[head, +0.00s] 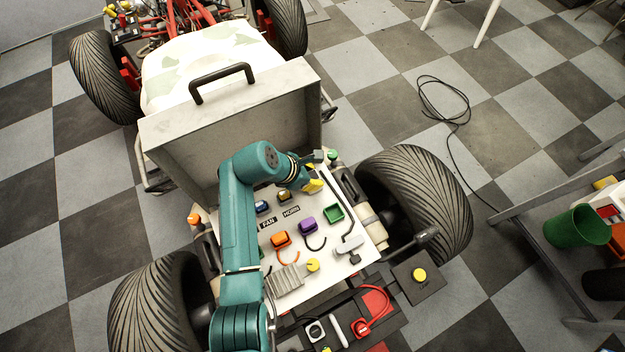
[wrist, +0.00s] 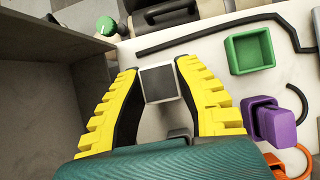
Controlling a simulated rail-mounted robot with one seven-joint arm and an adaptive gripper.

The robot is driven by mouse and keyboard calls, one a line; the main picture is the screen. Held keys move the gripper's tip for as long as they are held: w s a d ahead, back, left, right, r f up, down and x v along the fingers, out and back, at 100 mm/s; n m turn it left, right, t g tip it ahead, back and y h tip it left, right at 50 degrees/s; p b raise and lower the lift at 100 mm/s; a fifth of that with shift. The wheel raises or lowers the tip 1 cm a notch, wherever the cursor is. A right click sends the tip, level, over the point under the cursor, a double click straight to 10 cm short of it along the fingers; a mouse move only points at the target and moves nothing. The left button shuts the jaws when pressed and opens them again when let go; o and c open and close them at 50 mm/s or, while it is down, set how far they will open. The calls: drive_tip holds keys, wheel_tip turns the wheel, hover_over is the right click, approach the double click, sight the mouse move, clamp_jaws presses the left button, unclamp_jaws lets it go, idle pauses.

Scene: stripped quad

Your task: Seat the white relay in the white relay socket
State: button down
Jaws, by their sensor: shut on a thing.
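My gripper (head: 313,186) is over the far part of the white panel (head: 350,262), just below the open lid. In the wrist view its yellow fingers (wrist: 158,80) are closed on a small white-edged square block with a dark grey face, which I take for the white relay (wrist: 159,84). The block sits between the fingertips, with the panel behind it. I cannot tell whether it touches the panel.
An empty green socket (wrist: 250,50) and a purple relay (wrist: 276,124) lie right of my gripper. An orange relay (head: 281,240) is nearer on the panel. The grey lid (head: 235,115) stands up behind. A green-topped knob (wrist: 105,26) and black rod (wrist: 215,37) are by the panel's edge.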

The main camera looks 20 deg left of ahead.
drive_tip(key=shift+f, duration=0.8)
drive_tip(key=c, duration=0.8)
unclamp_jaws()
drive_tip(key=shift+c, duration=0.2)
drive_tip(key=shift+s+r, duration=0.1)
drive_tip(key=shift+r, duration=0.25)
drive_tip(key=p+v, duration=0.4)
drive_tip(key=v, duration=0.7)
drive_tip(key=shift+a, duration=0.15)
